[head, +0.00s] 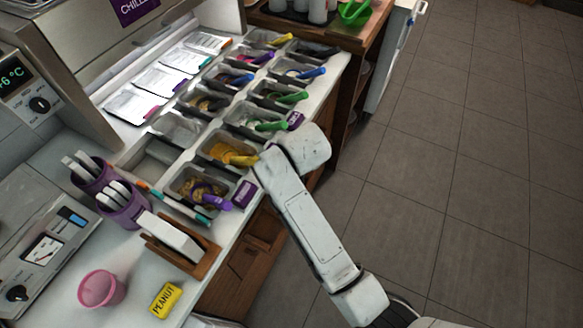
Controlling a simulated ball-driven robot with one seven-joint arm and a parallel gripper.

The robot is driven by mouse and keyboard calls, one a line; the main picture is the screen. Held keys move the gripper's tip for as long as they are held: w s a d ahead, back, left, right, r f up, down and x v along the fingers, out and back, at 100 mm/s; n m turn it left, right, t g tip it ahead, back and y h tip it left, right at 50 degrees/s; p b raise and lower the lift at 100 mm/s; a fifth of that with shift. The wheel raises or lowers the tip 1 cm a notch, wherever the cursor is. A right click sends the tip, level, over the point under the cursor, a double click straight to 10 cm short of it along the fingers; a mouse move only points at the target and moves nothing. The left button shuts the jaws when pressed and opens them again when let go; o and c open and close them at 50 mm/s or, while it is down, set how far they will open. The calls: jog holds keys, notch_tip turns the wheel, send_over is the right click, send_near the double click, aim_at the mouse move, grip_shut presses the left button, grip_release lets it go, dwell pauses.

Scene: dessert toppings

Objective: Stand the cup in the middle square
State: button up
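A pink cup (98,289) stands on the pale counter at the lower left, with its open top facing up. I see no marked square that I can pick out as the middle one. My white arm reaches up from the lower right and bends beside the topping pans. My gripper's fingers do not show, so I cannot see whether they hold anything. The cup stands well to the left of the visible part of my arm, with nothing touching it.
A yellow PEANUT block (166,300) lies right of the cup. A wooden holder (180,248) and purple utensil pots (122,207) stand behind it. Several topping pans with coloured scoops, including one with a yellow scoop (230,153), line the counter. Tiled floor (460,160) is clear at right.

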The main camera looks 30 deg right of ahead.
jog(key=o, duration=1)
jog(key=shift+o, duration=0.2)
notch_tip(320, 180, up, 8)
jog(key=p, duration=0.6)
jog(key=shift+p, duration=0.35)
dwell(0.6)
